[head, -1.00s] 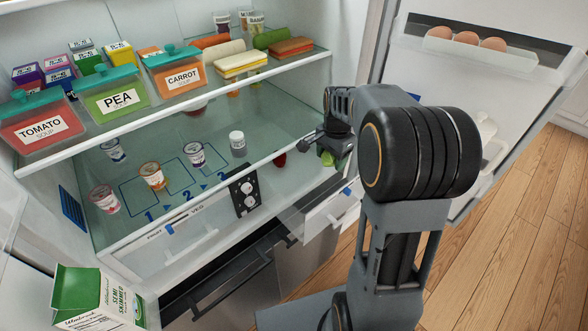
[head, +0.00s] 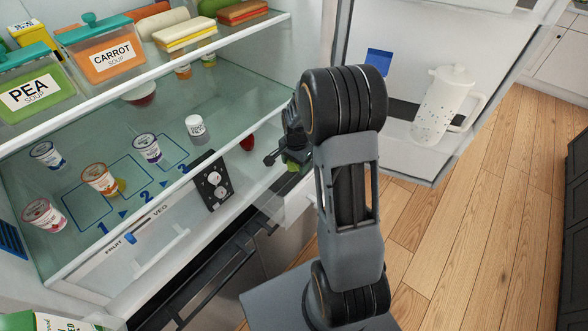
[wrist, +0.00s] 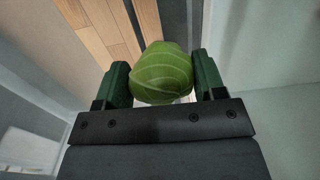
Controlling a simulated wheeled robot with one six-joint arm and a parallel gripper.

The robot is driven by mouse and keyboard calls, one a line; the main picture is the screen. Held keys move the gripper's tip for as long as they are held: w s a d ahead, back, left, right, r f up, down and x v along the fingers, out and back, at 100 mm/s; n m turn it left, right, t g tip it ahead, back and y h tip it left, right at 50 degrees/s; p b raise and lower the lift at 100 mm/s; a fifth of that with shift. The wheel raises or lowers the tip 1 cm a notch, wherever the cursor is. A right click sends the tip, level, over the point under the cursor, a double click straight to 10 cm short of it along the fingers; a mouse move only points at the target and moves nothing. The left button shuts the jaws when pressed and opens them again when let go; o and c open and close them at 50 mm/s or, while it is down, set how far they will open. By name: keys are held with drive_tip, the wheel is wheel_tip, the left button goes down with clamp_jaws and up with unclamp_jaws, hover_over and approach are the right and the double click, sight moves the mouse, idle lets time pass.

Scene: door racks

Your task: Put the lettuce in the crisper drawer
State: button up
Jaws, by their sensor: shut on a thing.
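The lettuce is a round, pale-veined green head (wrist: 162,72) in the wrist view. My gripper (wrist: 160,88) is shut on it, with one dark green finger on each side. In the head view my gripper (head: 284,158) is at the right front of the fridge, near the shelf edge, and only a little green of the lettuce (head: 293,166) shows. The crisper drawer front (head: 150,262), with a FRUIT/VEG slider above it, is below the glass shelf. A pale drawer part (head: 285,206) juts out under my gripper, partly hidden by my arm; how far it is open is unclear.
Yogurt cups (head: 100,180) and a white-lidded jar (head: 195,126) stand on the glass shelf (head: 110,140). A black panel (head: 213,180) hangs at its front edge. Soup tubs (head: 108,50) and sandwiches (head: 184,35) are above. The open door (head: 395,158) holds a white jug (head: 440,102) at right.

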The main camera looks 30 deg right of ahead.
sight(295, 170)
drive_tip(key=shift+f, duration=1.95)
drive_tip(key=shift+f, duration=0.15)
drive_tip(key=o, duration=1)
